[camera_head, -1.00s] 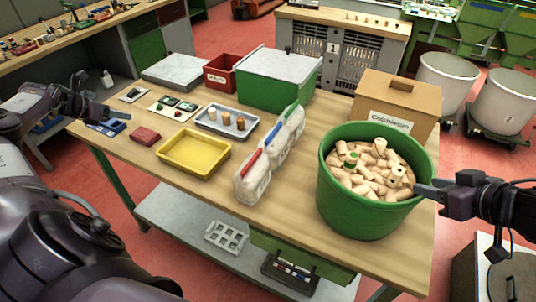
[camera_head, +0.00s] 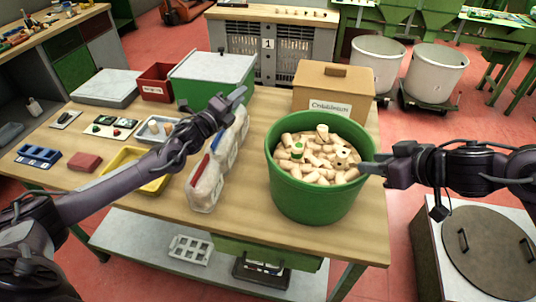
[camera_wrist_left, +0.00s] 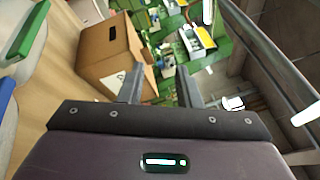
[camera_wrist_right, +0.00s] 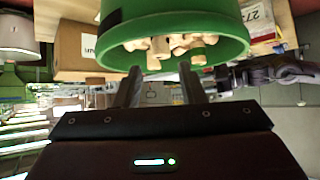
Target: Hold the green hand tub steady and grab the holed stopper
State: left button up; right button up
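The green tub (camera_head: 315,200) stands at the table's right front, full of pale cork stoppers. One stopper (camera_head: 343,153) near the right inside has a dark spot like a hole in its end.
A cardboard box (camera_head: 325,92) stands behind the tub. White bags (camera_head: 207,185) with coloured clips lie left of it. A yellow tray (camera_head: 118,160), a grey tray (camera_head: 152,138), a green bin (camera_head: 205,88) and a red bin (camera_head: 157,82) are further left.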

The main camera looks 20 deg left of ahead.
pick_arm(q)
jog(key=s+d+r+n+t+y, duration=0.2)
jog(key=d+r+n, duration=0.4)
jog(key=d+n, duration=0.1)
jog(key=s+d+r+n+t+y, duration=0.1)
jog(key=s+d+r+n+y, duration=0.15)
jog(key=d+r+n, duration=0.4)
jog(key=s+d+f+n+g+y, duration=0.2)
jog(key=s+f+n+g+y, duration=0.55)
jog(key=s+f+n, duration=0.85)
jog(key=w, duration=0.3)
jog(key=w+a+n+g+h, duration=0.1)
jog(key=w, duration=0.2)
jog(key=w+a+h, duration=0.1)
jog(key=w, duration=0.2)
jog(key=shift+w+f+n, duration=0.1)
jog(key=shift+w+n, duration=0.15)
jog(key=shift+c, duration=0.2)
grip_shut()
